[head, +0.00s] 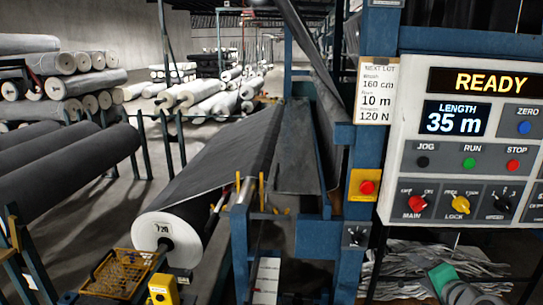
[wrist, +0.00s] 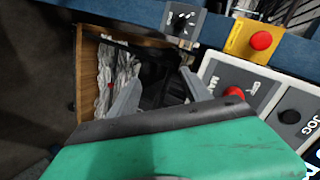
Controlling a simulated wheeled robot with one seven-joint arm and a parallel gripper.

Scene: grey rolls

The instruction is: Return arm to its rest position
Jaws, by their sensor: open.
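My gripper (wrist: 163,75) shows in the wrist view as a green body with two grey fingers spread apart. Nothing is between the fingers. Beyond them is a wooden-sided bin (wrist: 88,70) with crumpled pale scraps. In the head view a green and grey part of my arm (head: 442,277) shows low at the right, below the control panel (head: 400,165) and in front of a scrap pile (head: 410,258). The fingers cannot be made out there. The panel reads READY and 35 m.
The panel's edge with a red knob (wrist: 235,92) lies close to the right finger in the wrist view. A yellow box with a red button (head: 366,186) sits on the blue frame. A large grey roll (head: 168,232) and stacked rolls stand left.

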